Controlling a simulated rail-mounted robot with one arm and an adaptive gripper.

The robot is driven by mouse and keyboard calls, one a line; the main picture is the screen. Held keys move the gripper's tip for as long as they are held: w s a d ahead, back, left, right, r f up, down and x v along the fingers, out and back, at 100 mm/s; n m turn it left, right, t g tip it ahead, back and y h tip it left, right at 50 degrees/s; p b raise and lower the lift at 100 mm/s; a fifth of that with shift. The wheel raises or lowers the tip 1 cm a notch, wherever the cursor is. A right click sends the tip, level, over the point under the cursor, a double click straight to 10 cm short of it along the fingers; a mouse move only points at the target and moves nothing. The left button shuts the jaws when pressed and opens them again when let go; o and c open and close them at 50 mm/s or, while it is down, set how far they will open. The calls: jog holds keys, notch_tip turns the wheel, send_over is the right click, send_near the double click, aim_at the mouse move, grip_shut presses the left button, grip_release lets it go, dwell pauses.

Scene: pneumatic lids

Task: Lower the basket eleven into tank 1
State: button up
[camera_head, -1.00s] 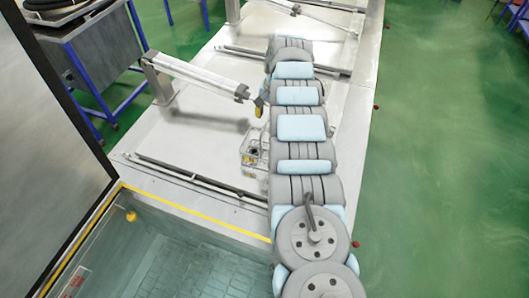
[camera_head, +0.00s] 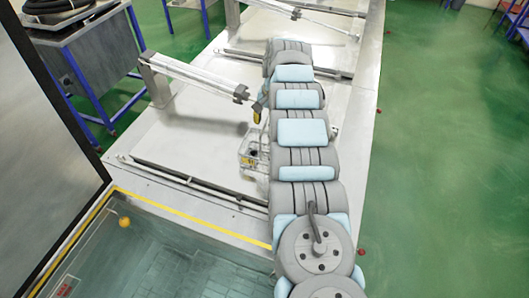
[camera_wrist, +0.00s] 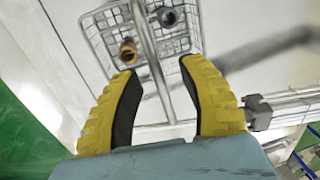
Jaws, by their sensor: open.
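A wire basket (camera_head: 250,156) stands on the pale deck, partly hidden behind my arm in the head view. I cannot read a number on it. In the wrist view the basket (camera_wrist: 98,45) is beyond my fingertips, with a dark round part (camera_wrist: 168,17) and a yellow-brown ringed part (camera_wrist: 128,52) inside. Its bar handle (camera_wrist: 150,50) runs up between my two yellow fingers. My gripper (camera_wrist: 158,68) is open, with a gap on both sides of the handle. A sunken tank (camera_head: 160,255) with a yellow edge line lies at lower left; I see no number on it.
An arm-like grey bar (camera_head: 195,77) on a post reaches over the deck from the left. A dark rail (camera_head: 190,180) lies between the basket and the tank. An orange ball (camera_head: 125,222) is in the tank. A blue-framed cart (camera_head: 95,60) stands at back left.

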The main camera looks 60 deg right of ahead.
grip_shut()
jog(key=shift+r, duration=0.2)
jog(key=shift+r, duration=1.35)
